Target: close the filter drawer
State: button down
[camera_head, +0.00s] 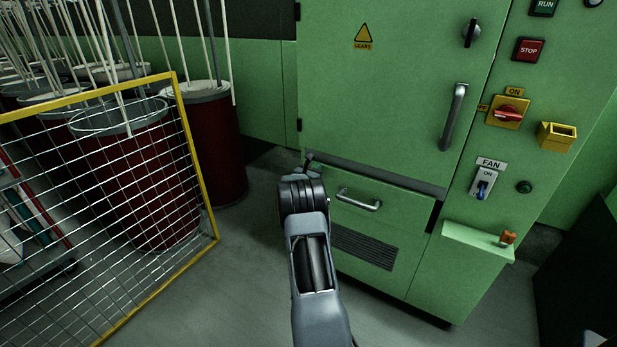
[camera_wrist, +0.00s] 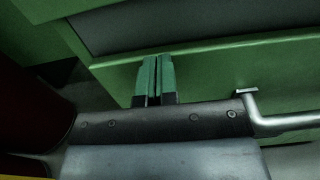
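The filter drawer (camera_head: 385,215) is the low green front on the green machine, with a grey bar handle (camera_head: 358,199). A dark strip shows along its top and a black gap at its right side, so it appears to stand out a little. My gripper (camera_head: 312,162) is at the drawer's upper left corner, left of the handle. In the wrist view the fingers (camera_wrist: 155,78) are together with nothing between them, in front of the green drawer front (camera_wrist: 210,68). The handle (camera_wrist: 285,124) is to their right. Whether the fingertips touch the drawer cannot be told.
Above is a cabinet door (camera_head: 380,80) with a long handle (camera_head: 453,117). A small green ledge (camera_head: 470,241) juts out at right, below the fan switch (camera_head: 484,183). At left stand a yellow-framed mesh fence (camera_head: 188,130) and dark red drums (camera_head: 215,150). Open floor lies between.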

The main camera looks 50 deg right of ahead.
jog(key=p+v, duration=0.1)
jog(key=v, duration=1.2)
jog(key=shift+s+a+p, duration=0.25)
jog(key=shift+p, duration=0.05)
jog(key=s+a+r+m+g+y+p, duration=0.25)
jog(key=s+a+r+m+p, duration=0.3)
jog(key=r, duration=0.45)
jog(key=s+a+r+m+g+y+p, duration=0.25)
jog(key=s+a+r+m+p, duration=0.2)
jog(key=a+r+p, duration=0.35)
jog(key=s+a+r+m+t+y+p, duration=0.1)
jog(key=s+a+r+m+y+p, duration=0.2)
jog(key=a, duration=0.4)
jog(key=s+a+r+m+t+y+p, duration=0.2)
jog(key=s+a+r+m+y+p, duration=0.2)
jog(key=a+r, duration=0.3)
jog(key=s+a+r+m+t+y+p, duration=0.1)
jog(key=s+a+r+m+y+p, duration=0.2)
jog(key=a, duration=0.6)
notch_tip(320, 180, up, 3)
jog(key=s+y+p, duration=0.1)
jog(key=y+p, duration=0.1)
jog(key=shift+s+a+m+t+y+p, duration=0.15)
jog(key=shift+a+m+t+y+p, duration=0.1)
jog(key=shift+m+t+y+p, duration=0.05)
jog(key=shift+d, duration=0.1)
